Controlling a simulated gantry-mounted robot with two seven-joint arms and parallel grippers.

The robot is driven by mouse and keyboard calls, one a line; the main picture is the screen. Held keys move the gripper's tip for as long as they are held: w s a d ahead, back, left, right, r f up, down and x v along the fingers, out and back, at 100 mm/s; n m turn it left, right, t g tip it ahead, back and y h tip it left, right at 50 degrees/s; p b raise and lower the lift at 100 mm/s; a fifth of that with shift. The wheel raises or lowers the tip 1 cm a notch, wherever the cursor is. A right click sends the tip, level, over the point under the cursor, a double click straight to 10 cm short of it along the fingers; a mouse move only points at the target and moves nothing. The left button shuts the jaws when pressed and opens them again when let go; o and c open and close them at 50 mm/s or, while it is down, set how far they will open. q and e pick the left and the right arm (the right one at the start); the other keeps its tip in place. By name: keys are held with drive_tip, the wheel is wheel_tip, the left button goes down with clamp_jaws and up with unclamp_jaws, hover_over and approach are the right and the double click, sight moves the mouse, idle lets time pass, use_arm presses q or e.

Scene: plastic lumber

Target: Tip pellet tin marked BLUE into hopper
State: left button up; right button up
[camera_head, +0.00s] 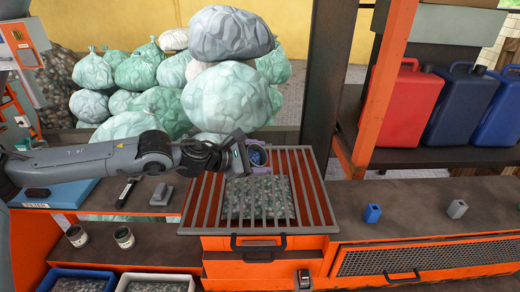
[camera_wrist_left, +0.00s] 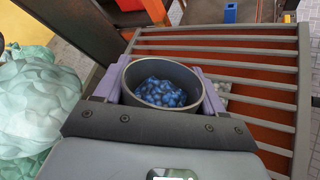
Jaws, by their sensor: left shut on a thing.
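A dark round tin (camera_wrist_left: 160,112) holds blue pellets (camera_wrist_left: 162,92). My left gripper (camera_head: 254,155) is shut on this tin, with its fingers on both sides of the rim in the left wrist view. The tin looks roughly upright, over the back part of the hopper grate (camera_head: 205,205). Its marking is not readable here. The hopper has dark bars, with grey-green flakes (camera_head: 258,198) showing beneath them. My right gripper is not in view.
Two small tins (camera_head: 76,236) and (camera_head: 124,237) stand on the lower left shelf. A blue block (camera_head: 373,213) and a grey block (camera_head: 457,209) stand on the right bench. An orange post (camera_head: 383,85) rises right of the hopper. Filled bags (camera_head: 225,98) are piled behind.

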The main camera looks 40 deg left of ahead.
use_arm(q)
drive_tip(key=shift+f+m+g+y+b, duration=0.3)
drive_tip(key=shift+f+m+b, duration=0.05)
drive_tip(key=shift+f+m, duration=0.05)
drive_tip(key=m+y+b, duration=0.1)
drive_tip(key=f+m+g+y+b, duration=0.1)
drive_tip(key=b, duration=0.1)
drive_tip(key=shift+s+a+f, duration=0.1)
drive_tip(key=shift+a+f, duration=0.15)
drive_tip(key=shift+a, duration=0.15)
drive_tip(key=shift+a+f+m+y+b, duration=0.1)
drive_tip(key=shift+f+m+y+b, duration=0.2)
drive_tip(key=shift+y+b, duration=0.35)
drive_tip(key=shift+a+f+m+y+b, duration=0.1)
drive_tip(key=shift+m+y+b, duration=0.35)
drive_tip(key=shift+b, duration=0.3)
drive_tip(key=shift+f+g, duration=0.1)
drive_tip(key=shift+g, duration=0.2)
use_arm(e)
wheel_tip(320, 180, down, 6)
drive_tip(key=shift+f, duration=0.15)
use_arm(q)
drive_tip(key=shift+b, duration=0.3)
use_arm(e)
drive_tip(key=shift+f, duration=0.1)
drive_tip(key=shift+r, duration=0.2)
